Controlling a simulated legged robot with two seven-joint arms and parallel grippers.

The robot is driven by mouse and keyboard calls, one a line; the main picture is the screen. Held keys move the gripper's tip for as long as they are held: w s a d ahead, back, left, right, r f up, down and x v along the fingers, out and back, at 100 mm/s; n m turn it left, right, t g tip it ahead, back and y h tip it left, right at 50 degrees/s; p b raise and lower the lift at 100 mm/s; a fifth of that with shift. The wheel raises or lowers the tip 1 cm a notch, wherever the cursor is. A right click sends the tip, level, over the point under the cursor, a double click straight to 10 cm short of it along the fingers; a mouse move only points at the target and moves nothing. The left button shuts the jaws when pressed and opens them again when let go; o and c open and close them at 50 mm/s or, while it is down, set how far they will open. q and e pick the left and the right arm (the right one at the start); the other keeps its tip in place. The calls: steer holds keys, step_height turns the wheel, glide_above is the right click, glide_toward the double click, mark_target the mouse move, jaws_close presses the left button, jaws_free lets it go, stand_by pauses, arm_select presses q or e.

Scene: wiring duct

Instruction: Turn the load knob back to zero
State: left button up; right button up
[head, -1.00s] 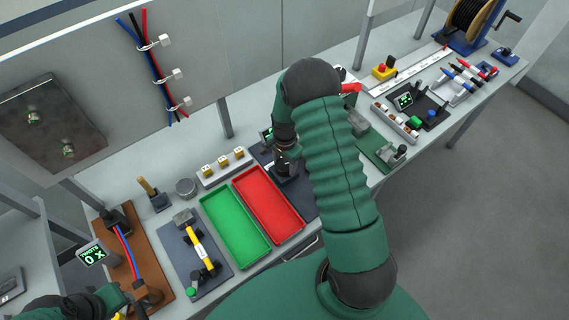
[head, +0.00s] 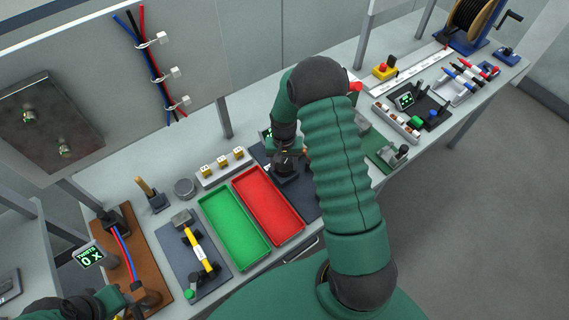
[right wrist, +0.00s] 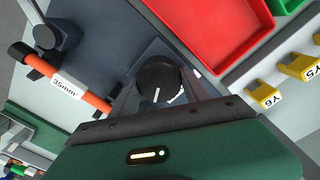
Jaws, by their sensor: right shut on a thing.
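The load knob (right wrist: 158,79) is round and black with a white pointer line, in the middle of the right wrist view. My right gripper (right wrist: 160,85) is shut on it, with its fingers on either side. In the head view my right gripper (head: 287,167) is low over a dark plate (head: 309,204) right of the red tray, and my arm hides much of that station. My left gripper (head: 136,302) is at the lower left edge by a brown board; its fingers are too small and covered to read.
An orange rod labelled 35mm² (right wrist: 82,92) lies beside the knob. The red tray (head: 268,205) and green tray (head: 234,228) are to the left. Yellow tagged blocks (right wrist: 264,95) stand close by. A brown board (head: 125,262) holds red and blue wires.

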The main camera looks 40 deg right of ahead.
arm_select(q)
steer(key=shift+f, duration=0.1)
arm_select(e)
steer(key=n, duration=0.4)
steer(key=shift+s+a+f+n, duration=0.15)
steer(key=shift+s+a+n, duration=0.05)
steer(key=shift+a+n, duration=0.1)
arm_select(q)
steer(key=shift+a, duration=0.1)
arm_select(e)
steer(key=n, duration=0.3)
steer(key=shift+n, duration=0.4)
steer(key=n+p, duration=0.1)
steer(key=n, duration=0.4)
steer(key=shift+s, duration=0.1)
arm_select(q)
steer(key=shift+v, duration=0.8)
arm_select(e)
steer(key=shift+d+n, duration=0.15)
steer(key=shift+n, duration=0.95)
arm_select(q)
steer(key=shift+w, duration=0.1)
steer(key=shift+p, duration=0.3)
arm_select(e)
steer(key=shift+n, duration=0.3)
steer(key=o, duration=1.4)
steer(key=shift+w, duration=0.2)
arm_select(q)
steer(key=shift+w+a, duration=0.1)
